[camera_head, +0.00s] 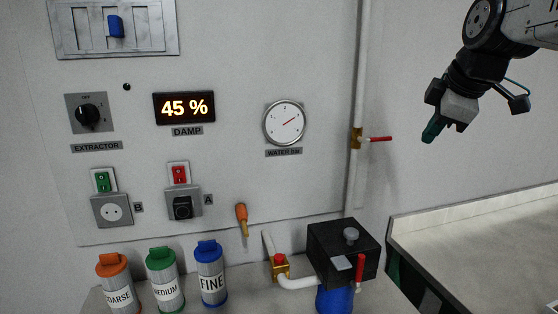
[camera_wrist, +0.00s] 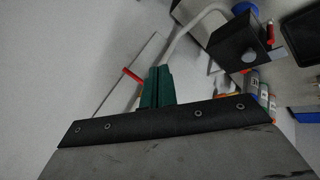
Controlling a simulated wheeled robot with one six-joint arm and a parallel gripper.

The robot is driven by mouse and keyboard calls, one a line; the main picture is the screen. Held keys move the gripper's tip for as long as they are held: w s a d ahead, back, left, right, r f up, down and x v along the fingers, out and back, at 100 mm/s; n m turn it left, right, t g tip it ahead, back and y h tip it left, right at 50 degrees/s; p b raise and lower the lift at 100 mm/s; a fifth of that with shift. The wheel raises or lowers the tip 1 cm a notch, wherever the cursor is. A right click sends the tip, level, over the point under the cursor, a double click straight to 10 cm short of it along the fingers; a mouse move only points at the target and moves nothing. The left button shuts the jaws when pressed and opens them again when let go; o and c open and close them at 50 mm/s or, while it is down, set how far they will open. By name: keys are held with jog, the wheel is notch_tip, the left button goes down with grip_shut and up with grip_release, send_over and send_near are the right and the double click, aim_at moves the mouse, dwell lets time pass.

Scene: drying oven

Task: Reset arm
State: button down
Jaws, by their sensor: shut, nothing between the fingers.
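My gripper (camera_head: 433,130) hangs at the upper right in the head view, with green fingers pointing down and to the left. It is shut and empty, in front of the bare wall and apart from everything. In the wrist view the green fingers (camera_wrist: 157,88) are together with nothing between them. The red-handled valve (camera_head: 378,139) on the vertical pipe is to the left of my gripper in the head view; its red handle also shows in the wrist view (camera_wrist: 132,75), beside the fingers in the picture.
A wall panel carries an extractor knob (camera_head: 88,114), a damp display (camera_head: 184,107) and a water gauge (camera_head: 284,123). Below stand three canisters (camera_head: 210,273) and a black box (camera_head: 343,249) on a blue base. A light worktop (camera_head: 480,235) lies at the lower right.

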jog(key=s+a+f+m+g, duration=0.1)
jog(key=s+f+m+g, duration=0.1)
jog(key=s+f+m, duration=0.4)
jog(key=s+a+f+m+g, duration=0.2)
jog(key=s+f+m, duration=0.5)
jog(key=s+f, duration=0.5)
jog(key=s+g, duration=0.1)
jog(key=s, duration=0.6)
jog(key=shift+s+a+f+g, duration=0.25)
jog(key=shift+s+f+g, duration=0.05)
jog(key=shift+s+f, duration=0.1)
